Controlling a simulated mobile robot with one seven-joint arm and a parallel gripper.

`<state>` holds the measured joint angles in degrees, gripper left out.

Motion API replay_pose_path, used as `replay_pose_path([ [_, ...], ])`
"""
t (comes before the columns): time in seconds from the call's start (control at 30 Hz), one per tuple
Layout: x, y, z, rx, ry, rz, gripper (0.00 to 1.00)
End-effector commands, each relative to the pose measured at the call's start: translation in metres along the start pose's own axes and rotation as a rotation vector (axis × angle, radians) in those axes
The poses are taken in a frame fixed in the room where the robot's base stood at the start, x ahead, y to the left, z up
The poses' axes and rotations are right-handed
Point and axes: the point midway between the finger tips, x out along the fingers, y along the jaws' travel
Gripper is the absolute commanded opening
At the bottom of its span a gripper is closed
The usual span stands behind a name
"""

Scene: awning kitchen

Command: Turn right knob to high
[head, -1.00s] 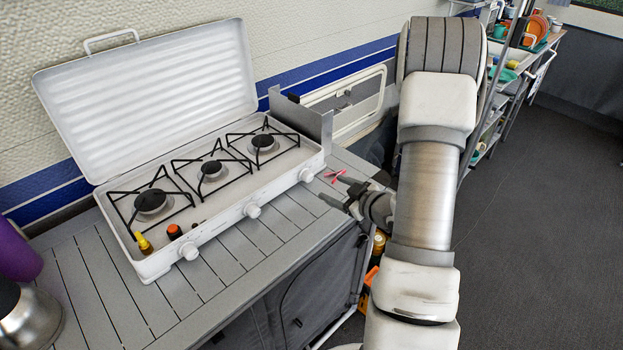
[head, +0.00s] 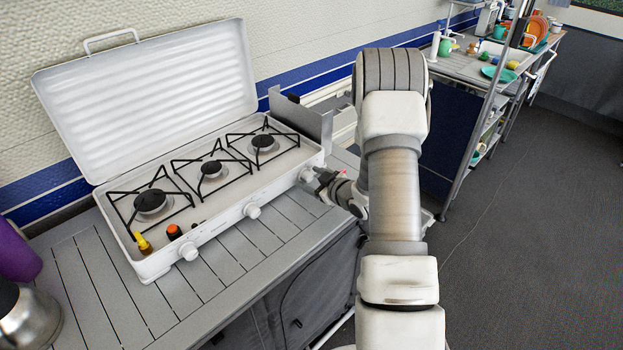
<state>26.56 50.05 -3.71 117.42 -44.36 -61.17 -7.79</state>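The white camping stove (head: 222,222) stands on the grey slatted table with its lid up. It has three burners and three white knobs along its front. The right knob (head: 306,174) is at the stove's right end, partly hidden by my gripper. The middle knob (head: 252,211) and left knob (head: 189,252) are in plain view. My gripper (head: 316,178) reaches in from the right, with its fingertips at or very close to the right knob. I cannot tell whether they touch it, or how far apart the fingers are.
A metal kettle (head: 28,318) and a purple object (head: 16,248) stand at the left edge. A grey metal screen (head: 305,118) rises behind the stove's right end.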

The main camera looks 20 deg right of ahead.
Motion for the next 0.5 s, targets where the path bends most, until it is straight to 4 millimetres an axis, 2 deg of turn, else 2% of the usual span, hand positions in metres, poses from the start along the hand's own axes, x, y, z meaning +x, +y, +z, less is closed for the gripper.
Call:
replay_pose_path([
  [0.03, -0.0002, 0.0001, 0.0000, 0.000, 0.000, 0.000, 0.59],
  [0.37, -0.0005, 0.0001, 0.0000, 0.000, 0.000, 0.000, 0.00],
  [0.5, -0.0005, 0.0001, 0.0001, 0.000, 0.000, 0.000, 0.00],
])
